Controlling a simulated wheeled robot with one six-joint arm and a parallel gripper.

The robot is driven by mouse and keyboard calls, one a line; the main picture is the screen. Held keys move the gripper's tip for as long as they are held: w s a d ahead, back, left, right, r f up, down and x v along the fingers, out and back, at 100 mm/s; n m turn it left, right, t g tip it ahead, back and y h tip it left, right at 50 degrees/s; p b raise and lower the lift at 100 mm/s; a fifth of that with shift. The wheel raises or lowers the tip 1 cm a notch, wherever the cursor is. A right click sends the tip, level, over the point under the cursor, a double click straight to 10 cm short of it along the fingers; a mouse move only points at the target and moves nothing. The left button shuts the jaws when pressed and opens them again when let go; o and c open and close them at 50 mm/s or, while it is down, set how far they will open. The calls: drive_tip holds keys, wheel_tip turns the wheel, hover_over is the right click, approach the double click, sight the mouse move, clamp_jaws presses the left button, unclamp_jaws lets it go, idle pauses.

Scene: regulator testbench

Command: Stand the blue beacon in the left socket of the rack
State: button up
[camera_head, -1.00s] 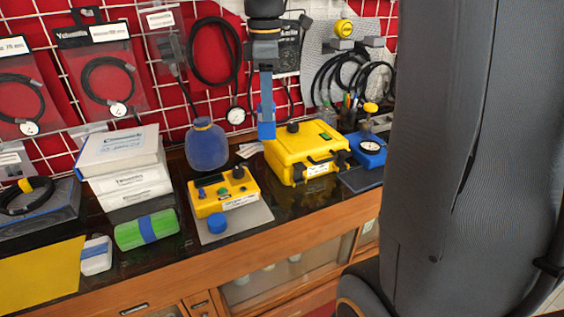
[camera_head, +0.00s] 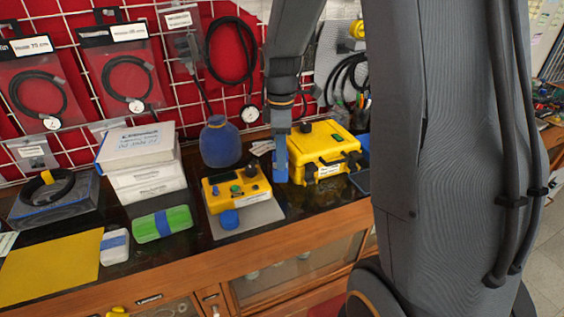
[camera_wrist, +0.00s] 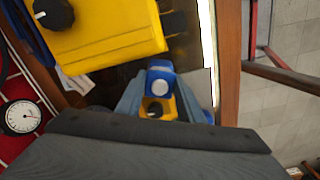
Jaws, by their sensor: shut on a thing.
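My gripper (camera_head: 281,150) points down over the bench, between the yellow box with knobs and the yellow case. In the wrist view its two pale blue fingers (camera_wrist: 160,95) are closed on the blue beacon (camera_wrist: 160,69), which has a round white spot on it. In the head view the beacon is hard to tell from the blue fingers. The yellow box (camera_head: 236,188) has black and green knobs; one dark knob shows just below the beacon in the wrist view (camera_wrist: 167,105). I cannot make out for sure a rack with sockets.
The yellow case (camera_head: 318,145) stands close on the right. A blue rounded bottle (camera_head: 220,142) stands behind. A green case (camera_head: 163,224) and white boxes (camera_head: 143,165) lie left.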

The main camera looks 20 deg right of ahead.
drive_tip(key=shift+f, duration=1.7)
drive_tip(key=shift+f, duration=0.15)
drive_tip(key=o, duration=1.1)
